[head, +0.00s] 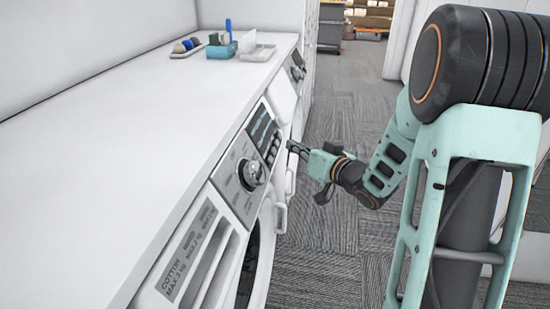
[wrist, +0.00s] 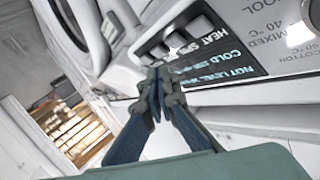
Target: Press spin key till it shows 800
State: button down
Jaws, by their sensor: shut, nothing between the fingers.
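The white washing machine's control panel (head: 233,170) shows in the head view, with a round knob (head: 252,173), a dark display (head: 258,124) and a row of keys (head: 271,148). My gripper (head: 292,147) is shut and empty, just right of the keys. In the wrist view the fingertips (wrist: 160,75) are together at the edge of the key row (wrist: 182,40), beside the lit display (wrist: 228,55). I cannot tell whether they touch a key. The display text is rotated, with words such as "HEAT", "COLD" and "NOT LEVEL"; I cannot read a spin number. The spin key cannot be told apart.
A long white counter (head: 110,130) runs above the machine. A blue caddy (head: 221,50), a clear tray (head: 258,50) and a tray of balls (head: 186,48) stand at its far end. A second machine (head: 296,68) is beyond. Carpet floor (head: 335,110) lies open to the right.

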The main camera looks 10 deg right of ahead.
jog(key=shift+w+a+f+b, duration=0.15)
jog(key=shift+a+f, duration=0.1)
jog(key=shift+a, duration=0.25)
jog(key=shift+w+a+f+b, duration=0.15)
jog(key=shift+a+f, duration=0.05)
jog(key=shift+a, duration=0.25)
dwell(0.8)
jog(key=shift+w+a+f, duration=0.1)
jog(key=shift+a+f, duration=0.1)
jog(key=shift+a, duration=0.1)
jog(key=shift+w+a+f+b, duration=0.1)
jog(key=shift+a+f+b, duration=0.1)
jog(key=shift+a+b, duration=0.2)
dwell(0.5)
jog(key=shift+d+r, duration=0.1)
jog(key=shift+d, duration=0.05)
dwell(0.3)
jog(key=shift+s+d+r+p, duration=0.2)
jog(key=shift+d+r+p, duration=0.05)
jog(key=shift+d+p, duration=0.25)
jog(key=shift+d, duration=0.1)
jog(key=shift+s+d+r+p, duration=0.25)
jog(key=shift+d+r+p, duration=0.2)
jog(key=shift+d, duration=0.25)
jog(key=shift+s+d+r+p, duration=0.2)
jog(key=shift+d+r+p, duration=0.1)
jog(key=shift+d+p, duration=0.35)
jog(key=shift+s+d+r+p, duration=0.25)
jog(key=shift+d+r+p, duration=0.15)
jog(key=shift+d, duration=0.35)
